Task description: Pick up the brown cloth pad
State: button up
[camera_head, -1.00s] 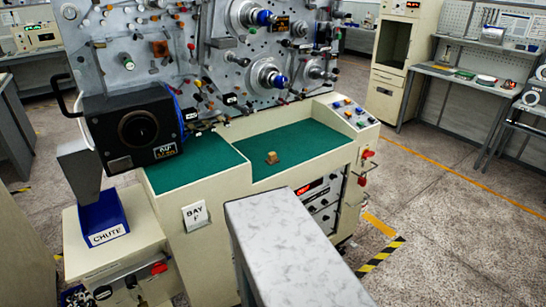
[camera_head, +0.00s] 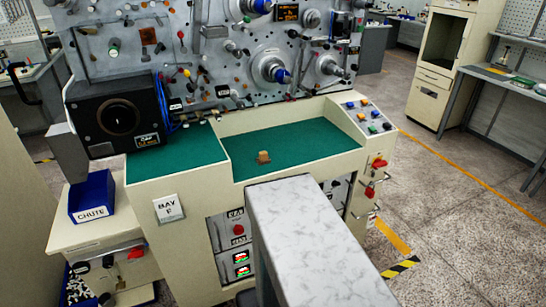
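A small tan-brown object (camera_head: 263,157) sits on the green work surface (camera_head: 310,138) of the machine, near its front left part. It may be the brown cloth pad, but it is too small to tell. My gripper is not in view.
A pale marble-topped bench (camera_head: 310,235) juts toward me in front of the machine. A blue chute bin (camera_head: 92,197) stands at left. A black box (camera_head: 118,120) and spindles (camera_head: 272,70) are behind the green surface. Speckled floor is open at right (camera_head: 460,210).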

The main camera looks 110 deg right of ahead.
aim_at(264, 159)
jog(key=z, duration=0.1)
jog(key=k, duration=0.75)
jog(key=z, duration=0.55)
jog(key=k, duration=0.7)
jog(key=z, duration=0.55)
jog(key=k, duration=0.9)
jog(key=u, duration=0.15)
jog(key=i, duration=0.85)
